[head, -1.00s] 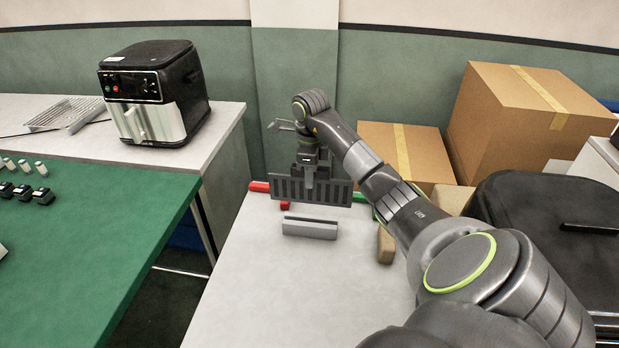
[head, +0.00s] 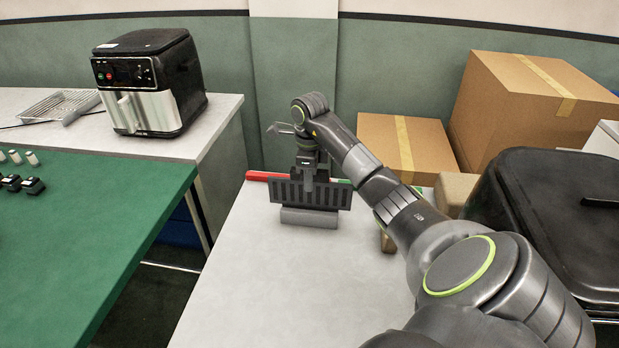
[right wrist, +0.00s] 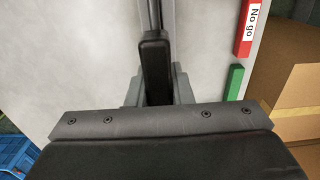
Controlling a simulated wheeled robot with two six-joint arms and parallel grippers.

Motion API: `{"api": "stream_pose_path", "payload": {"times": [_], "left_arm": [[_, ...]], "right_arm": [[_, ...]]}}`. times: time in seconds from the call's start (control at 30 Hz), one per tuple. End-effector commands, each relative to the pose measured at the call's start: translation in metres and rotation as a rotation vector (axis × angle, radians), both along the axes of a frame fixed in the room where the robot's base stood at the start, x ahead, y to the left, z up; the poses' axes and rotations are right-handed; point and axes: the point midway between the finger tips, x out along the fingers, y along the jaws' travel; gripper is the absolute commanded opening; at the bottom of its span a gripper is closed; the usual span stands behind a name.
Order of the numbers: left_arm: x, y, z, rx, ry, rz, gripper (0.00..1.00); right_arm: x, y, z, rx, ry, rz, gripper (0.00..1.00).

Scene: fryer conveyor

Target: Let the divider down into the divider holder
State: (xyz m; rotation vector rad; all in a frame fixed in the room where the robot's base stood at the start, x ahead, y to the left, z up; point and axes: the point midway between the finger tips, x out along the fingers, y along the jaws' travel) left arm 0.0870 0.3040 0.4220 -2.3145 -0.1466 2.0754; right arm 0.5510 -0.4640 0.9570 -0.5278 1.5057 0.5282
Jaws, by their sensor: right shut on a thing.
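The divider (head: 320,197) is a dark grey plate with a row of vertical slots, held roughly upright in the head view. My right gripper (head: 308,182) is shut on its upper middle. The divider holder (head: 309,218) is a light grey block on the white table, just below the divider in the picture. The divider's lower edge overlaps the holder's top, so I cannot tell whether they touch or the plate is in the slot. In the right wrist view a dark finger of my right gripper (right wrist: 155,70) shows in the middle. My left gripper is not in view.
A red bar (head: 259,176) lies behind the divider; a red "No go" block (right wrist: 249,30) and green block (right wrist: 234,82) show in the wrist view. Cardboard boxes (head: 403,150) stand behind right, a black bin (head: 545,215) right. The front of the white table (head: 270,290) is clear.

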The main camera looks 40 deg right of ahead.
Motion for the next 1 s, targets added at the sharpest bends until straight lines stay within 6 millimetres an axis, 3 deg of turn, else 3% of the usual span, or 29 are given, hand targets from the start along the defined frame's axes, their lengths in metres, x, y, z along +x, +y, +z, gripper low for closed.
{"api": "stream_pose_path", "payload": {"times": [0.1,0.6,1.0], "left_arm": [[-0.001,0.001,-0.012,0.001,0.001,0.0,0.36],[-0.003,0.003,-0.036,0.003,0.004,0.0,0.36],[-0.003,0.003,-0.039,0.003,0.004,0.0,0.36]], "right_arm": [[0.0,0.0,-0.012,-0.001,-0.001,0.0,0.0],[0.0,0.0,-0.045,0.0,0.0,0.0,0.0],[0.0,0.0,-0.05,0.0,0.0,0.0,0.0]]}}
